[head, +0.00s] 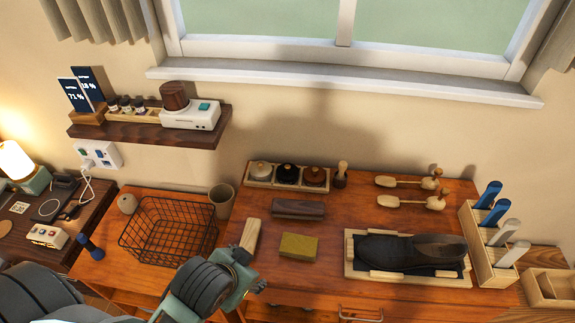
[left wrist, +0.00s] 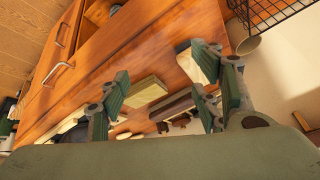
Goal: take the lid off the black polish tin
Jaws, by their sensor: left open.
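The black polish tin (head: 287,173) sits in the middle of a wooden tray (head: 274,187) at the back of the desk in the head view. Its dark lid with a small knob is on it. A pale tin (head: 260,171) stands to its left and a brown tin (head: 315,177) to its right. My left gripper (head: 253,272) is open and empty at the front, well short of the tray. Its spread fingers show in the left wrist view (left wrist: 160,95), where I cannot make out the black tin clearly. My right gripper is not in view.
A dark brush (head: 298,209), a yellow block (head: 298,247) and a pale wooden block (head: 250,235) lie between gripper and tray. A wire basket (head: 168,230) and a cup (head: 222,200) stand left. A shoe (head: 410,250) lies in a tray to the right.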

